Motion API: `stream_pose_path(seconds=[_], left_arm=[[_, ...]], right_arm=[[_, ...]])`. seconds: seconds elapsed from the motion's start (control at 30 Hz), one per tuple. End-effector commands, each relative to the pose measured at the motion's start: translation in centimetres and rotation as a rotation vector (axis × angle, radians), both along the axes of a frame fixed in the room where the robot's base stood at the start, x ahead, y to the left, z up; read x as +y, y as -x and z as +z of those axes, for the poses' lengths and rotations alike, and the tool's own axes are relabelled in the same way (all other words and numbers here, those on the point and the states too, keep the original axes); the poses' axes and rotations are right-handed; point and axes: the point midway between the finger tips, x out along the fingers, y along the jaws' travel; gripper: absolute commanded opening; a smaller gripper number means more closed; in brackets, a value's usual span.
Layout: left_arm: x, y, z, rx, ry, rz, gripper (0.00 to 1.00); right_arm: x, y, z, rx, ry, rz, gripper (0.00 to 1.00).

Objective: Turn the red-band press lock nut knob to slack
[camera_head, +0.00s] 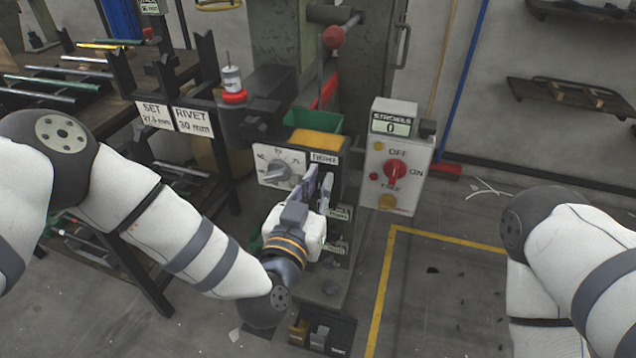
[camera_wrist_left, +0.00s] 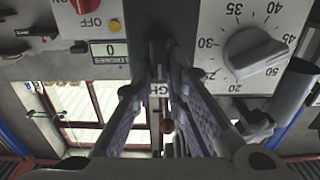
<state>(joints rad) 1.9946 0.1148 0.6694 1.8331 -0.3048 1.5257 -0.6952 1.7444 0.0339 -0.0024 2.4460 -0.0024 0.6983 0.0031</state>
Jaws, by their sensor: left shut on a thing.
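The press panel (camera_head: 262,163) carries a grey dial knob (camera_head: 277,172) with a numbered scale, and a label reading TIGHT (camera_head: 324,158). My left gripper (camera_head: 322,182) reaches the panel just right of the dial, below the label. Its fingers are shut on what appears to be the lock nut knob, which they largely hide. In the left wrist view my left gripper (camera_wrist_left: 163,78) has its fingertips together at the panel, with part of the label (camera_wrist_left: 157,88) between the fingers and the dial knob (camera_wrist_left: 255,50) to the right. My right gripper is out of view.
A control box (camera_head: 400,160) with a red switch and a counter at 0 stands right of the panel. A cylinder with a red collar (camera_head: 234,97) is on the left. A rack of rods (camera_head: 70,80) stands further left.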

Motion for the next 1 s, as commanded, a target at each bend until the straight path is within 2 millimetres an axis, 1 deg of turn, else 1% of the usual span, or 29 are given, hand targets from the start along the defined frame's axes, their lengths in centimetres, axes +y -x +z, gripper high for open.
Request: stream_pose_path(seconds=[0.17,0.37,1.0], left_arm=[[0.1,0.0,0.0,0.012,0.037,0.0,0.0],[0.3,-0.1,0.0,0.05,0.151,0.001,0.0],[1.1,-0.3,-0.7,0.24,0.722,0.001,0.0]], right_arm=[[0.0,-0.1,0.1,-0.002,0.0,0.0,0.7],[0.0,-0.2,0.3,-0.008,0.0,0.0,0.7],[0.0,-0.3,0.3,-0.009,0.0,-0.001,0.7]])
